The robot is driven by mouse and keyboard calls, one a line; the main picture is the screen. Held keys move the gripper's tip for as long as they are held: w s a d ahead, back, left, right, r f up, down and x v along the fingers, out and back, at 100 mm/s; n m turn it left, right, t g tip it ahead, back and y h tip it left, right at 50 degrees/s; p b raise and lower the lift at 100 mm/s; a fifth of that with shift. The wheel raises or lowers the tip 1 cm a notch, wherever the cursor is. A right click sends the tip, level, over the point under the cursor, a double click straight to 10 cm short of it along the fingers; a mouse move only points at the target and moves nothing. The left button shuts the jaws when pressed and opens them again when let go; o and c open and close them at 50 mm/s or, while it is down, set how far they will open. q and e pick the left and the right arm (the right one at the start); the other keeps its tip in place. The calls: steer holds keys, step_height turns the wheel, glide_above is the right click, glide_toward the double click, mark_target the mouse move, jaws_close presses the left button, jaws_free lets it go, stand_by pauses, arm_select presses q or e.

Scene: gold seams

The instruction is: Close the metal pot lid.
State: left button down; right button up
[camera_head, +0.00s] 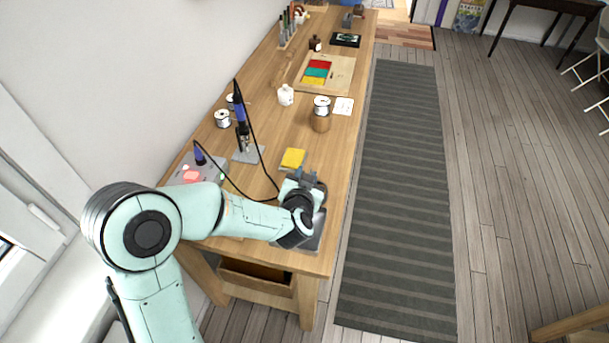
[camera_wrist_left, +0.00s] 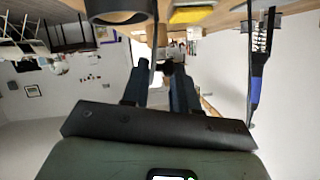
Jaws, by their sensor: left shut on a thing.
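My left gripper (camera_head: 306,180) is over the near end of the workbench, beside the yellow cloth. It hides much of what it holds. In the left wrist view my two dark fingers (camera_wrist_left: 160,92) close around a thin upright edge, which looks like the metal pot lid (camera_wrist_left: 154,40) seen edge-on and raised. A dark round rim, probably the pot (camera_wrist_left: 118,16), shows just beside it at the top. In the head view a dark curved part of the pot (camera_head: 321,189) shows right of the gripper. A grey metal plate (camera_head: 318,238) lies under my wrist.
A yellow cloth or sponge (camera_head: 292,158) lies just beyond the gripper. A soldering iron stand (camera_head: 247,153) with a trailing black cable is left of it. Tins (camera_head: 222,119), a white jar (camera_head: 285,95) and a wooden tray (camera_head: 340,83) stand farther back.

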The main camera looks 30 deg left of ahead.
arm_select(q)
steer(key=c, duration=1)
jaws_free()
steer(key=v, duration=0.9)
steer(key=shift+s+r, duration=0.15)
steer(key=shift+b+v, duration=0.65)
steer(key=shift+v, duration=0.5)
steer(key=shift+b+v, duration=0.6)
steer(key=shift+v, duration=0.25)
